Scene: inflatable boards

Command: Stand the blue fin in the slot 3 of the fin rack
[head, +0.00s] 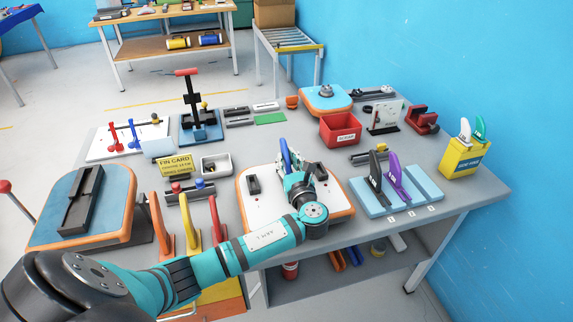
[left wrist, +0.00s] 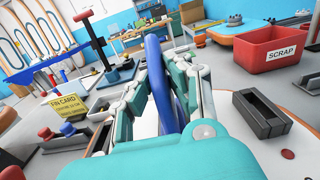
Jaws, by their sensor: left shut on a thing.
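The blue fin (head: 285,155) is upright between the fingers of my left gripper (head: 293,172), over the white board with an orange edge (head: 252,212). In the left wrist view my left gripper (left wrist: 165,72) is shut on the blue fin (left wrist: 154,85); its lower part is partly hidden by the fingers. The light-blue fin rack (head: 424,183) lies on the bench to the right of the gripper. A black fin (head: 376,168) and a purple fin (head: 395,177) stand in its left and middle slots. The right slot, by the last label, looks empty. My right gripper is not in view.
A red scrap bin (head: 340,130) stands behind the rack, and a yellow box with fins (head: 461,158) is at its right. A black holder (left wrist: 262,113) sits on the white board.

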